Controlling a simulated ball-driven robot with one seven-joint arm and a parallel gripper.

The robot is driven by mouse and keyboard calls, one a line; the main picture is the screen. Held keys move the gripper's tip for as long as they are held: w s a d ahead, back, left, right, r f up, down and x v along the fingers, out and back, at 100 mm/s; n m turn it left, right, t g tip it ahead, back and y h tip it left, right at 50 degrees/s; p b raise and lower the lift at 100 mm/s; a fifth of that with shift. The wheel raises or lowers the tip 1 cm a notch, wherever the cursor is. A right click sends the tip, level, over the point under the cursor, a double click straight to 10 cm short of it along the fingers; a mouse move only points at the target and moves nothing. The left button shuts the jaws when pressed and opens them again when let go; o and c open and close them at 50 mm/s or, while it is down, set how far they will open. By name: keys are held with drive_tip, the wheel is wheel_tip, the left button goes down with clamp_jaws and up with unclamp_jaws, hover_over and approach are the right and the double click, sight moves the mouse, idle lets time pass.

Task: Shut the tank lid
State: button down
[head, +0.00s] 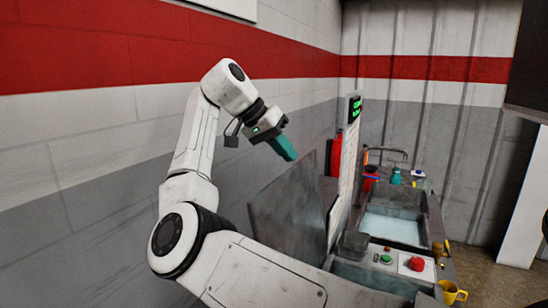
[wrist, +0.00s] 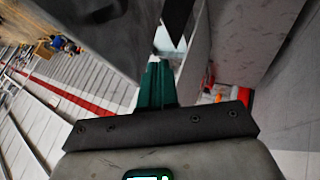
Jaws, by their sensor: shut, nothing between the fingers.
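The tank lid appears to be the flat dark grey panel (head: 288,215) standing raised and tilted, on the wall side of the counter. The tank (head: 372,277) seems to be the grey box at the front of the counter, partly cut off by my arm and the frame edge. My gripper (head: 284,149), with teal fingers, is shut and empty. It is above the raised panel, apart from it in the head view. The teal fingers also show in the wrist view (wrist: 157,84), pointing between grey surfaces; I cannot tell which of these is the lid.
A basin (head: 394,229) with pale liquid and a tap (head: 388,152) lies behind. A green button (head: 386,259) and a red button (head: 416,264) sit at the front. A yellow mug (head: 451,292) stands at right. An upright white panel (head: 346,170) with a green display rises near my gripper.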

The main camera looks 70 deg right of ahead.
drive_tip(key=s, duration=0.1)
drive_tip(key=b, duration=0.1)
drive_tip(key=s, duration=0.1)
drive_tip(key=shift+s+a+r+b, duration=0.1)
drive_tip(key=shift+s+r+b, duration=0.15)
drive_tip(key=shift+s+b, duration=0.1)
